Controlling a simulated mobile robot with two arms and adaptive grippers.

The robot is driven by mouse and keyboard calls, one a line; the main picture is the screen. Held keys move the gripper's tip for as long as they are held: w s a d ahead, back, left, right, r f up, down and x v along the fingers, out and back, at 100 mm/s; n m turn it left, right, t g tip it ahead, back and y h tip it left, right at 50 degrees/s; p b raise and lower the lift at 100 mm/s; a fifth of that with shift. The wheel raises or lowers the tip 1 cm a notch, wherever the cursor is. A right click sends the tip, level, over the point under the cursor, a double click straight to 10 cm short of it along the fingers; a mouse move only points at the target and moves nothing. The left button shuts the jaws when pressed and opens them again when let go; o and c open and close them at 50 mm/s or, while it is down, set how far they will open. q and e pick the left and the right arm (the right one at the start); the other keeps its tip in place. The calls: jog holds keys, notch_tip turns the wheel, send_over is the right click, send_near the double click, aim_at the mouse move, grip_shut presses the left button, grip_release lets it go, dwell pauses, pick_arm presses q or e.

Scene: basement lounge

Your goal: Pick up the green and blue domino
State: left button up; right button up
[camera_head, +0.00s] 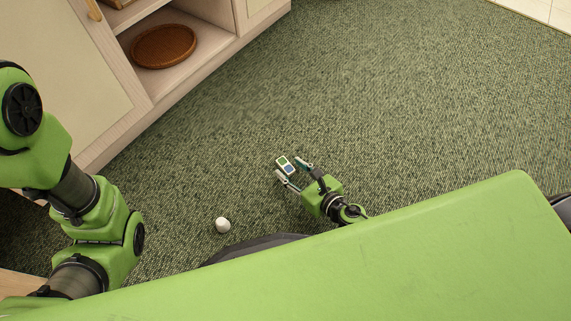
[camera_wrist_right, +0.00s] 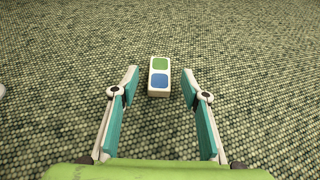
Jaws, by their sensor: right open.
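The domino (camera_head: 285,165) is a small white block with a green square and a blue square on its top. It lies on the green carpet. My right gripper (camera_head: 292,173) is open and low over the carpet, with the domino at its fingertips. In the right wrist view the domino (camera_wrist_right: 159,76) shows just ahead of and between the open fingers (camera_wrist_right: 160,78), green half farther away, blue half nearer. The fingers do not visibly touch it. My left arm comes in from the left in the head view, but its gripper is not seen.
A small white object (camera_head: 223,225) lies on the carpet to the left of the right gripper. A pale cabinet (camera_head: 190,85) with an open shelf stands at the upper left, with a brown woven tray (camera_head: 163,46) in it. The carpet (camera_head: 400,100) on the right is clear.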

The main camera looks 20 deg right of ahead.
aim_at(286, 167)
jog(key=shift+w+a+f, duration=0.2)
jog(key=shift+w+f, duration=0.1)
jog(key=shift+w, duration=0.25)
jog(key=shift+w+a+f, duration=0.15)
jog(key=shift+w, duration=0.2)
jog(key=c, duration=1)
